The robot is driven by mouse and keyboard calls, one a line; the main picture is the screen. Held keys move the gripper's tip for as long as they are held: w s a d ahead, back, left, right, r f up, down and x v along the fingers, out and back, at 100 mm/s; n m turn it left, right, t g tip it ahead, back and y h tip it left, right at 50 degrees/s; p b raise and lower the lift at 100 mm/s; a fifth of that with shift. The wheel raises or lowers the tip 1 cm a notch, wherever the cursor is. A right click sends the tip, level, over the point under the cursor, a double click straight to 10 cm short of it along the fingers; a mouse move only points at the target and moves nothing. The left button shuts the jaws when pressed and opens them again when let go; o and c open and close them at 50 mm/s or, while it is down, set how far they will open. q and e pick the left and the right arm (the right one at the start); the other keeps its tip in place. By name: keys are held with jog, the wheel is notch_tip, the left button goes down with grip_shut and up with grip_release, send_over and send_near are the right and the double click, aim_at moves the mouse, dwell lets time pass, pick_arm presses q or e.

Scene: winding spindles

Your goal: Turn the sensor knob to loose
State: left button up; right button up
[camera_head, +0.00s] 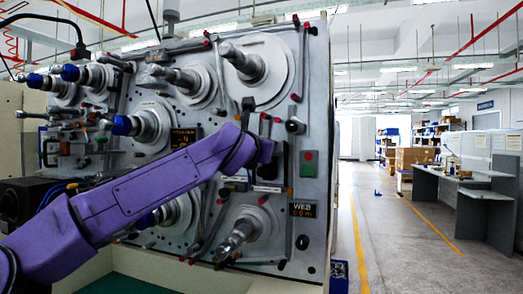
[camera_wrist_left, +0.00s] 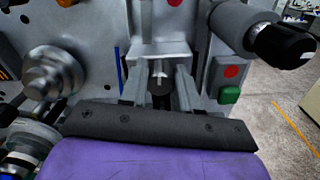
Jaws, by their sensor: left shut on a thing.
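The sensor knob (camera_wrist_left: 160,86) is a small dark piece on the grey machine panel, seen in the left wrist view between my fingers. My left gripper (camera_wrist_left: 160,92) is shut on it, one metal finger on each side. In the head view my purple left arm comes in from the left and its gripper end (camera_head: 270,162) is against the right part of the panel. The arm hides the knob there, and I cannot read its setting. My right gripper is not in view.
The machine (camera_head: 318,80) carries several spindles. Right of my gripper are a green button (camera_wrist_left: 229,95), a red button (camera_wrist_left: 232,71) and a protruding black-ended handle (camera_wrist_left: 283,45). A small display (camera_head: 303,210) sits below. Open floor (camera_head: 390,230) and a grey desk (camera_head: 485,190) lie to the right.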

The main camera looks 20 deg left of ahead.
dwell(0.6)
pick_arm(q)
jog(key=o, duration=1.1)
jog(key=shift+c, duration=0.2)
jog(key=shift+s+f+b, duration=0.1)
jog(key=shift+s+b, duration=0.3)
jog(key=s+b, duration=0.3)
jog(key=s, duration=0.6)
jog(key=shift+s+a+b, duration=0.15)
jog(key=shift+s+b, duration=0.2)
